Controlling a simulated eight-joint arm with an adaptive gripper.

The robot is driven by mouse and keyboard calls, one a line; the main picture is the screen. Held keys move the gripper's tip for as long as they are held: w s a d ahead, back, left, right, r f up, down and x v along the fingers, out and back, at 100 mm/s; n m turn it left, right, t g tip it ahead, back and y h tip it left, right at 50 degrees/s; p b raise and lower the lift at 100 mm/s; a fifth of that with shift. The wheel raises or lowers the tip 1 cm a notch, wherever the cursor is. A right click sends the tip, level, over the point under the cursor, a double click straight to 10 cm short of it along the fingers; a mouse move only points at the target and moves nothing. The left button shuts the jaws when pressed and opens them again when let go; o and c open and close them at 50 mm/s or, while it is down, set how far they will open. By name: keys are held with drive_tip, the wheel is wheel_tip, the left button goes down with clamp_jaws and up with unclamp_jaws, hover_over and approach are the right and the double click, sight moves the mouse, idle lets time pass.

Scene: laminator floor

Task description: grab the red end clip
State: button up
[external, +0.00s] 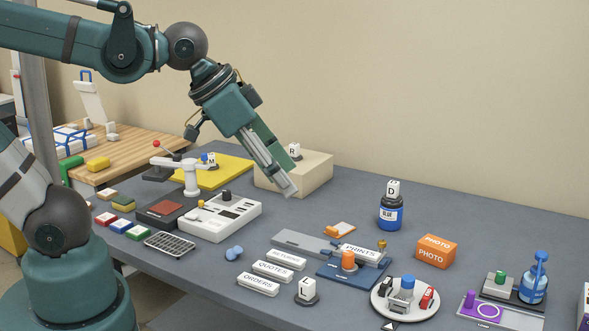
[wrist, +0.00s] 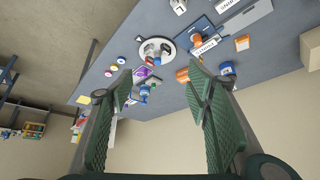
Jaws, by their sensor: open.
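A small red piece (external: 427,297), which looks like the red end clip, stands on the right side of a round white tray (external: 381,308) near the front of the table. It shares the tray with a blue-topped piece (external: 403,290) and a dark clip-like piece. My gripper (external: 290,189) is open and empty, above the table's back part, far behind and left of the tray. The wrist view shows the two green fingers spread apart (wrist: 160,88).
An orange photo box (external: 436,251), a blue bottle (external: 390,212) and a blue fixture with an orange knob (external: 348,262) stand behind the tray. A beige block (external: 310,172) is close to my gripper. A spray bottle (external: 534,280) stands right of the tray.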

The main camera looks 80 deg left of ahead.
drive_tip(key=w+d+f+m+g, duration=0.1)
drive_tip(key=w+m, duration=0.1)
drive_tip(key=w, duration=0.7)
drive_tip(key=m+g+h, duration=0.2)
drive_tip(key=m+g, duration=0.2)
drive_tip(key=m, duration=0.2)
hover_over(427, 298)
drive_tip(key=a, duration=0.4)
wheel_tip(427, 298, down, 21)
drive_tip(key=shift+s+d, duration=0.15)
drive_tip(key=shift+r, duration=0.1)
drive_tip(key=shift+x, duration=1.3)
